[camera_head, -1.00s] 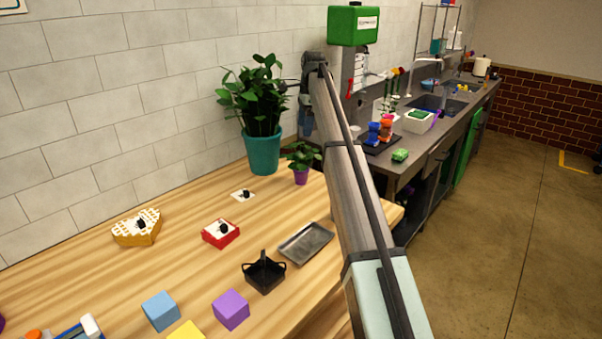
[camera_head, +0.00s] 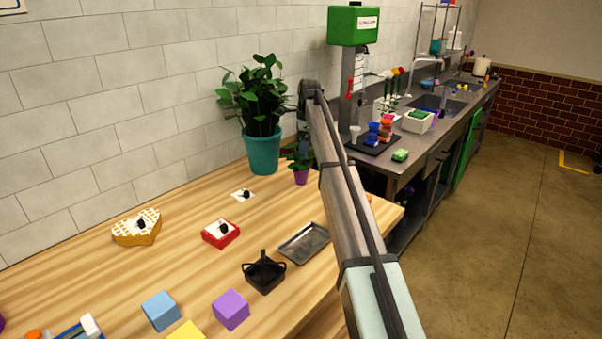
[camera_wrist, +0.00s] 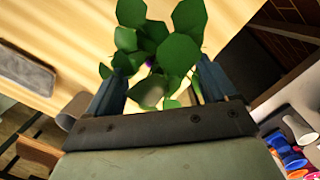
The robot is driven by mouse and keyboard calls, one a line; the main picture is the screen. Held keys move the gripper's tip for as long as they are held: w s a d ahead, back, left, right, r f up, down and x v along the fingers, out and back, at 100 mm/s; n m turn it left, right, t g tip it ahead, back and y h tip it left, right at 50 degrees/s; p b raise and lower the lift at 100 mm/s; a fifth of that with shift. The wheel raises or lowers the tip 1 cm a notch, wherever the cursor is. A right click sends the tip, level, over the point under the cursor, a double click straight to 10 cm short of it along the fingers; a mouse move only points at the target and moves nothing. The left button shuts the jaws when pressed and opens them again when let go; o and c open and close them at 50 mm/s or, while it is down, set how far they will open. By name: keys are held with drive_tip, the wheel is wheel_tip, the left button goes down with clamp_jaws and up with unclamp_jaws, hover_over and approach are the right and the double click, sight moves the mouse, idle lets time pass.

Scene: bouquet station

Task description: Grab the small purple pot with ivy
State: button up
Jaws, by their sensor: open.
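The small purple pot (camera_head: 301,176) with green ivy (camera_head: 298,156) stands on the wooden table near its far right corner. It is beside a larger teal pot (camera_head: 262,152) with a leafy plant. In the wrist view the ivy leaves (camera_wrist: 170,50) fill the space ahead of and between the two fingers of my gripper (camera_wrist: 155,85). Only a small purple spot of the pot shows through the leaves. The fingers are apart and hold nothing that I can see. In the head view my arm comes down over the ivy and the fingertips are hard to make out.
A grey metal tray (camera_head: 304,243), a black basket (camera_head: 264,273), a red box (camera_head: 221,233) and a waffle-like boat (camera_head: 137,228) lie on the table. Blue (camera_head: 161,311) and purple (camera_head: 231,310) cubes are at the front. A tiled wall stands behind.

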sight(301, 168)
drive_tip(key=shift+a+f, duration=0.15)
drive_tip(key=shift+f, duration=1.15)
drive_tip(key=shift+a+f, duration=0.15)
drive_tip(key=shift+f, duration=1.15)
drive_tip(key=shift+c, duration=0.3)
clamp_jaws()
drive_tip(key=shift+r, duration=0.1)
